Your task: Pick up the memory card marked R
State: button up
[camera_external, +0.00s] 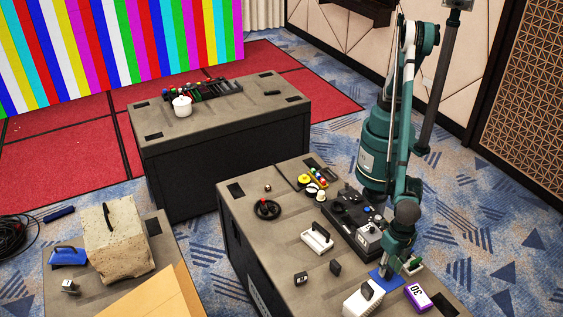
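I cannot make out a letter R on anything at this size. Two small dark upright pieces, one (300,279) with a pale patch and one (335,267) plain, stand on the near dark case top (270,245); I cannot tell whether either is a memory card. Another dark flat piece (373,289) stands at a white block (361,303) near the front. My gripper (408,266) is low over the right part of the near case, beside a blue flat piece (384,274). Its fingers are too small and partly hidden, so their opening and any contact are unclear.
A purple and white box (417,297) is close to my gripper's right. A black control device (352,217), a white handled item (317,239) and a black wheel (268,209) are on the same case. A second case (225,108) stands behind. The case's front-left area is fairly clear.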

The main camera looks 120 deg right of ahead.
jog(key=shift+f, duration=0.75)
jog(key=c, duration=0.8)
